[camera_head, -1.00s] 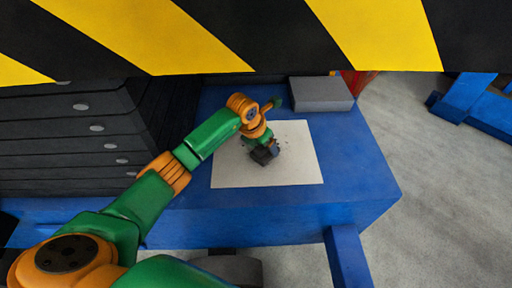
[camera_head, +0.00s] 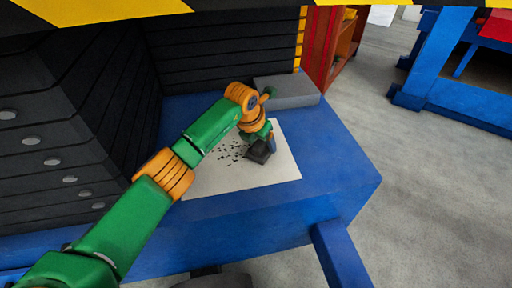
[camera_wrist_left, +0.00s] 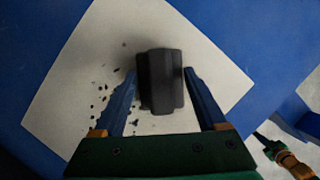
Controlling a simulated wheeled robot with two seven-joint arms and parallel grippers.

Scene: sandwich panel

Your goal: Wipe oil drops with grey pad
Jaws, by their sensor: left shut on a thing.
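A white panel (camera_head: 283,171) lies flat on the blue table. Black oil drops (camera_head: 230,153) are scattered on it, left of my left gripper (camera_head: 264,142). The drops also show in the left wrist view (camera_wrist_left: 98,92), mostly beside the left finger. My left gripper is shut on the dark grey pad (camera_head: 259,155), which is at or just above the panel; contact cannot be told. In the left wrist view the pad (camera_wrist_left: 160,78) sits between the blue fingers and hides the panel under it. My right gripper is not seen in the head view.
The blue table (camera_head: 335,160) has free room right of the panel. A grey block (camera_head: 287,92) lies at the table's back. A dark ribbed stack (camera_head: 50,150) stands at the left. A blue frame (camera_head: 450,95) stands farther off at the right.

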